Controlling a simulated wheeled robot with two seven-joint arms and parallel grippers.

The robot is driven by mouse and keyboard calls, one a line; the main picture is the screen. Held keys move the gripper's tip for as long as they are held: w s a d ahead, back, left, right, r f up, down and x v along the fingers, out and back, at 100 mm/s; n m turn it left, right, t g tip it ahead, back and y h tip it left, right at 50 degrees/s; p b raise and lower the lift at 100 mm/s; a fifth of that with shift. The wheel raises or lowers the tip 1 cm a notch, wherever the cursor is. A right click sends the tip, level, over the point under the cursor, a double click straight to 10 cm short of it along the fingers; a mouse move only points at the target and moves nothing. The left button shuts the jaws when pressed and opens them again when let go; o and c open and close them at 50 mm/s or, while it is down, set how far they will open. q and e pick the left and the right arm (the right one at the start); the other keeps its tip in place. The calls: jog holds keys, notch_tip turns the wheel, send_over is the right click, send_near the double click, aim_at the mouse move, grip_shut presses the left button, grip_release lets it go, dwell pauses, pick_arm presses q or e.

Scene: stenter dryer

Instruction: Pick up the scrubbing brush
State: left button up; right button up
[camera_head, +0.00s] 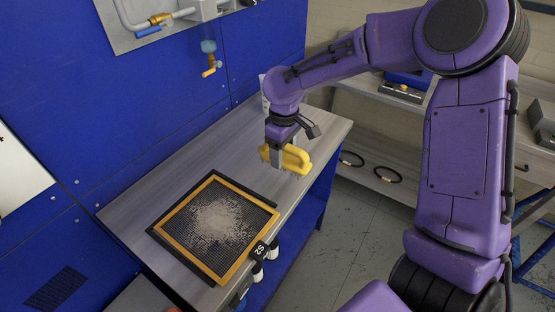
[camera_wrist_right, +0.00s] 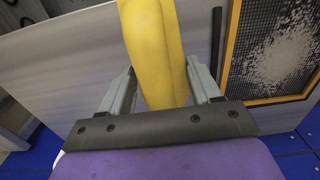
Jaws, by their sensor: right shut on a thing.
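A yellow scrubbing brush (camera_head: 293,159) is at my right gripper (camera_head: 276,153), over the right part of the grey table in the head view. The gripper points down and is shut on the brush. In the right wrist view, the yellow brush (camera_wrist_right: 156,50) lies between the two grey fingers of the right gripper (camera_wrist_right: 162,92). The brush looks raised above the tabletop, but the exact gap is hard to tell. Its bristles cannot be made out. My left gripper is not in view.
A yellow-framed mesh screen (camera_head: 178,212) with pale lint lies on the grey table (camera_head: 125,213), left of the brush. Shelves with two black rings (camera_head: 387,174) are at right.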

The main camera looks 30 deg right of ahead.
aim_at(295, 154)
jog(key=s+r, duration=0.2)
jog(key=s, duration=0.1)
jog(key=s+r, duration=0.1)
jog(key=r, duration=0.1)
jog(key=shift+s+d, duration=0.2)
jog(key=shift+d, duration=0.05)
jog(key=shift+s+r+p, duration=1.05)
jog(key=shift+r+p, duration=0.1)
jog(key=shift+p, duration=0.1)
jog(key=s+p, duration=0.1)
jog(key=p, duration=0.1)
jog(key=s+p, duration=0.2)
jog(key=s+d+r+p, duration=0.1)
jog(key=s+p, duration=0.1)
jog(key=shift+s+p, duration=0.15)
jog(key=shift+p, duration=0.25)
jog(key=shift+f, duration=0.1)
